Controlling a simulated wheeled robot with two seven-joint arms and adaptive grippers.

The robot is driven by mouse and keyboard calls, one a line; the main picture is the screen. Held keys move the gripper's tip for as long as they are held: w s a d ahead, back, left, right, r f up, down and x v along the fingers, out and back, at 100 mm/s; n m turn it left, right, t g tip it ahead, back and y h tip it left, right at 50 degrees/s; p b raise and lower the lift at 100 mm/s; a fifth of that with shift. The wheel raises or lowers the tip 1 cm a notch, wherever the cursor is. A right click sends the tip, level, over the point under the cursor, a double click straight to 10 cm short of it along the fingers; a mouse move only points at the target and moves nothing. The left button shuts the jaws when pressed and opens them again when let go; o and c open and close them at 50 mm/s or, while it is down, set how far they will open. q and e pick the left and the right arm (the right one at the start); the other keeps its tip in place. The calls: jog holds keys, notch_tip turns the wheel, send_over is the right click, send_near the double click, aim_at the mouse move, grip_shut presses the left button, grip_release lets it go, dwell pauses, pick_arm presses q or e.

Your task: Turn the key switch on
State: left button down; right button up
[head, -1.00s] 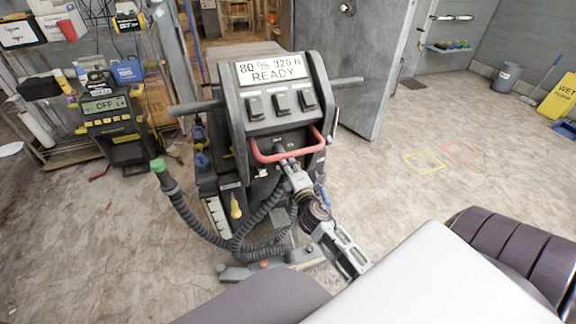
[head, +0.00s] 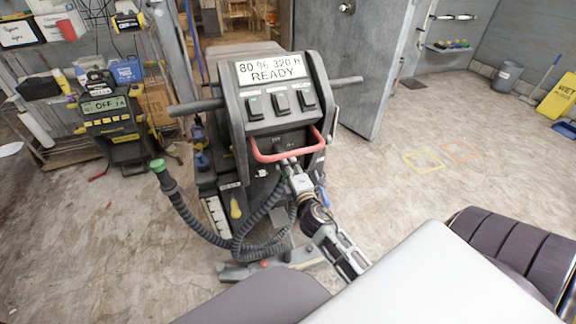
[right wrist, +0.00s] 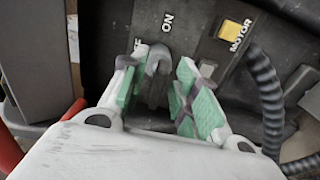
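The key switch (right wrist: 157,62) is on a dark panel in the right wrist view, a grey key-like piece beside a white ON label and a partly hidden OFF label. My right gripper (right wrist: 162,78) has its green-padded fingers either side of it. The key is nearer the left finger, with a clear gap to the right finger. In the head view my right gripper (head: 287,163) reaches under the red handle (head: 288,153) of the grey machine (head: 275,105), whose display reads READY; the key cannot be made out there. My left gripper is not in view.
A yellow MOTOR-labelled part (right wrist: 230,30) and a black ribbed hose (right wrist: 268,100) lie right of the switch. A charger-like unit (head: 112,120) stands at left. Open floor lies to the right.

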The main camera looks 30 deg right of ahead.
jog(key=v, duration=0.6)
jog(key=shift+s, duration=0.2)
jog(key=shift+a, duration=0.1)
jog(key=shift+f, duration=0.1)
dwell(0.7)
